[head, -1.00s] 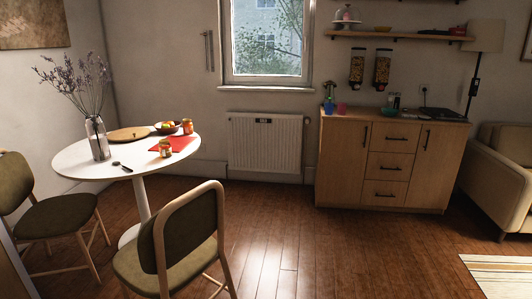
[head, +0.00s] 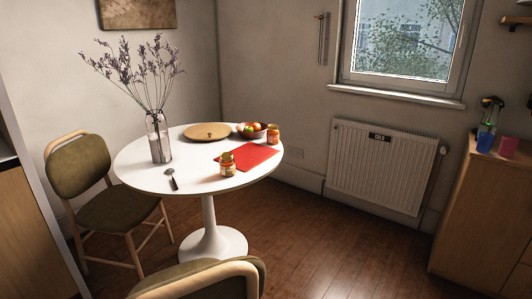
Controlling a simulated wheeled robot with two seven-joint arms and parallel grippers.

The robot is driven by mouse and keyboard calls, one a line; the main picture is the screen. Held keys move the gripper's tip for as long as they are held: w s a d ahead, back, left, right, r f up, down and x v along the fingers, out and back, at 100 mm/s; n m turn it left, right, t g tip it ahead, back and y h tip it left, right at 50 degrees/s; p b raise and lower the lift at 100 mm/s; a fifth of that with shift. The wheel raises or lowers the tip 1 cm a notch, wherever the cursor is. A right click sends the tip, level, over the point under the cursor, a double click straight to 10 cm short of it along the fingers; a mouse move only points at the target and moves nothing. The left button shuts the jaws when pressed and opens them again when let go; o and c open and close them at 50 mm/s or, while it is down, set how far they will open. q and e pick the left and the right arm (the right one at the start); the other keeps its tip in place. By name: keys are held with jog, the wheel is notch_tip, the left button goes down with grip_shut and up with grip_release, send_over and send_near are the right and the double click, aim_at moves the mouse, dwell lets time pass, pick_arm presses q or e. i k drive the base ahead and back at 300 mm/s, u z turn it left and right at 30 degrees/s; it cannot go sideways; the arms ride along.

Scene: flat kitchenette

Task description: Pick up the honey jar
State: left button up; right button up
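Two small jars with orange-brown contents stand on the round white table (head: 140,168) in the head view. One jar (head: 228,164) stands near the table's front right, by the near left corner of a red mat. The other jar (head: 273,134) stands farther back at the right rim. Their labels are too small to read, so I cannot tell which holds honey. Neither of my grippers is in view.
On the table are a red mat (head: 252,156), a fruit bowl (head: 251,131), a wooden board (head: 208,131), a dark spoon (head: 172,179) and a glass vase (head: 158,137). Chairs stand at the left (head: 80,173) and in front (head: 205,282). Floor at the right (head: 330,235) is clear.

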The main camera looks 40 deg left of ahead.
aim_at(227, 162)
jog(key=i, duration=2.7)
jog(key=u, duration=3.2)
